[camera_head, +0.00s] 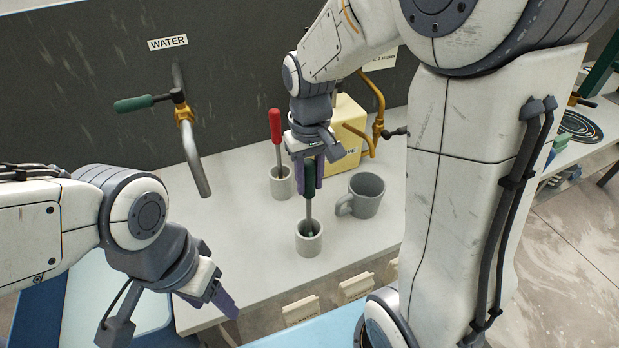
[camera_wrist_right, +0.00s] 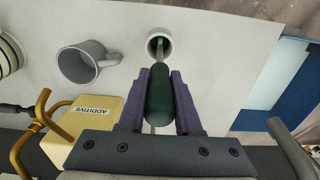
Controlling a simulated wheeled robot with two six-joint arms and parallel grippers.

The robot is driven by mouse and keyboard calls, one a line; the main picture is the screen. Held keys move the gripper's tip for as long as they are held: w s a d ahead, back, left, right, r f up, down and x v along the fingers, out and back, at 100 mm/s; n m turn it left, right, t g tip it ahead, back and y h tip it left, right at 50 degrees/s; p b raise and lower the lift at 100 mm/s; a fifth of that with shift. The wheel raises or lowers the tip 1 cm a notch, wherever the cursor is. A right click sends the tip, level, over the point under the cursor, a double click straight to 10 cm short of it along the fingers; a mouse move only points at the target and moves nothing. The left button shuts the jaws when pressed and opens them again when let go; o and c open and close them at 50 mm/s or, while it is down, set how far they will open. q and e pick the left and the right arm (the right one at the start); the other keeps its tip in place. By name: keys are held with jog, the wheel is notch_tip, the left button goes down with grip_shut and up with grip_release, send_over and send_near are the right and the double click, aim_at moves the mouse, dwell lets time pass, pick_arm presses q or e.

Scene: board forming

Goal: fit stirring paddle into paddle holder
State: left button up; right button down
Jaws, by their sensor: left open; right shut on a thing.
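My right gripper (camera_head: 308,178) is shut on the green handle of the stirring paddle (camera_head: 309,208). The paddle is roughly upright, and its lower end shows within the mouth of the grey cylindrical paddle holder (camera_head: 309,245). How deep it sits, I cannot tell. In the right wrist view the green handle (camera_wrist_right: 160,92) lies between the purple fingers, and the shaft runs to the holder's round opening (camera_wrist_right: 152,46). My left gripper (camera_head: 224,298) is open and empty, low at the table's front edge, well left of the holder.
A second grey holder (camera_head: 281,186) with a red-handled tool (camera_head: 275,125) stands behind. A grey mug (camera_head: 368,193) stands close right of the paddle holder. A yellow additive box (camera_head: 345,125) and brass taps are behind. A water spout (camera_head: 195,165) hangs at left. The table's left part is clear.

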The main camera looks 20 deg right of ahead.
aim_at(310, 162)
jog(key=shift+f, duration=0.35)
jog(key=c, duration=0.5)
grip_release()
notch_tip(310, 162, up, 10)
jog(key=shift+r+b, duration=0.25)
jog(key=shift+b, duration=0.25)
jog(key=s+a+f+n, duration=0.2)
jog(key=s+a+f, duration=0.1)
jog(key=s, duration=0.3)
jog(key=s+a+f+n, duration=0.2)
jog(key=s+a+f, duration=0.1)
jog(key=s+a, duration=0.2)
jog(key=s+a+f+n+y, duration=0.1)
jog(key=s+a+f+n, duration=0.1)
jog(key=s, duration=0.4)
jog(key=shift+s+a+f+n, duration=0.2)
jog(key=shift+a+f, duration=0.25)
jog(key=shift+a, duration=0.2)
jog(key=shift+s+a+f+n, duration=0.2)
jog(key=shift+a+f, duration=0.25)
jog(key=shift+a, duration=0.2)
